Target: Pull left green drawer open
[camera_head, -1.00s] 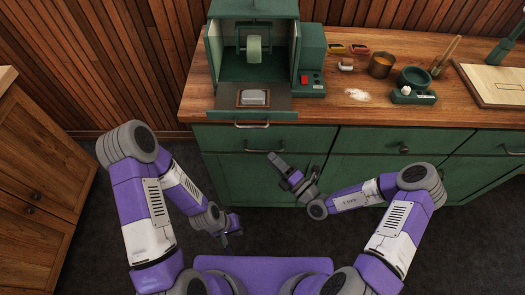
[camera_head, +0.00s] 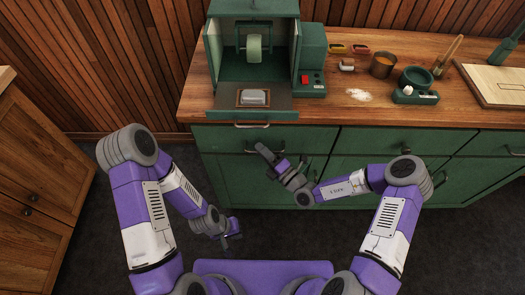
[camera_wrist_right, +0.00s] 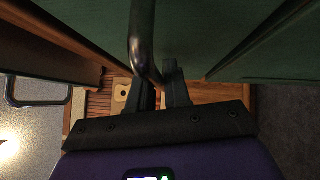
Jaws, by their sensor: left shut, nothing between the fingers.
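The left green drawer (camera_head: 222,138) is at the top left of the green counter front in the head view and looks closed. Its metal handle (camera_head: 249,150) is partly covered by my right gripper (camera_head: 263,150). In the right wrist view the handle (camera_wrist_right: 142,35) is a dark curved bar very close to my right gripper's fingers (camera_wrist_right: 161,88). The fingers are apart, with the bar's lower end by the gap between them; I cannot tell whether they touch it. My left gripper (camera_head: 232,240) is shut and empty, low and away from the drawer.
Above the drawer, a green machine (camera_head: 251,70) with a front tray and tray handle (camera_head: 251,125) stands at the counter edge. Small cups and tools sit to its right. A wooden cabinet (camera_head: 35,170) stands at left. The dark floor before the counter is free.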

